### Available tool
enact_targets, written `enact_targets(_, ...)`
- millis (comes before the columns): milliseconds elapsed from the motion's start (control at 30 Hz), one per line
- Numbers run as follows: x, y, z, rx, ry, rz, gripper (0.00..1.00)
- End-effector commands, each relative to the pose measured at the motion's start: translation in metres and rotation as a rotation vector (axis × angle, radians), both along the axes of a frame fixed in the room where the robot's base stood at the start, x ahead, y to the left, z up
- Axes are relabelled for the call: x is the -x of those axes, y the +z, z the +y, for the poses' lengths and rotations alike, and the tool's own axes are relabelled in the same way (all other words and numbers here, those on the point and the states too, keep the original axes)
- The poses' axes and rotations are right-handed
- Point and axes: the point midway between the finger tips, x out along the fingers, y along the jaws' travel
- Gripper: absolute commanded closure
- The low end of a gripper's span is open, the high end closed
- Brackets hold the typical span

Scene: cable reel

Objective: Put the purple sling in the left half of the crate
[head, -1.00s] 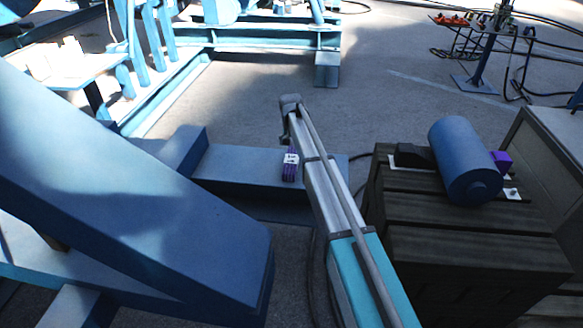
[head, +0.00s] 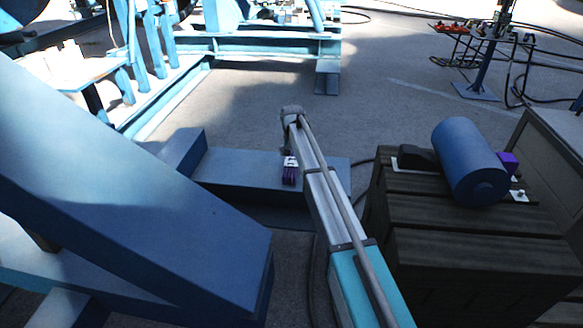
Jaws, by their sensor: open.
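A small purple bundle with a white, dark-marked patch on top, which looks like the sling (head: 289,177), shows in the head view on the blue beam (head: 235,168), just left of my arm. My arm partly covers the space beside it, and whether anything touches it cannot be told. My arm reaches up the picture to a grey end beyond the bundle. I make out no gripper fingers. A second purple piece (head: 507,162) shows behind a blue cylinder on the right. A grey box-like thing (head: 553,135) stands at the right edge; whether it is the crate is unclear.
The blue cylinder (head: 470,165) lies on a dark slatted wooden box (head: 480,255) right of my arm. A large blue beam (head: 130,190) fills the left foreground. A blue frame (head: 270,48) stands at the back. The grey floor (head: 400,110) beyond my arm is open.

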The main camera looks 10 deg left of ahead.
Motion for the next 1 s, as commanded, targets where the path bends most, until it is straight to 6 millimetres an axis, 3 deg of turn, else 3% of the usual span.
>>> enact_targets(267,-0.001,-0.006,0.000,0.000,-0.001,0.000,0.00)
enact_targets(1000,-0.006,-0.052,0.002,0.000,-0.002,0.000,0.00)
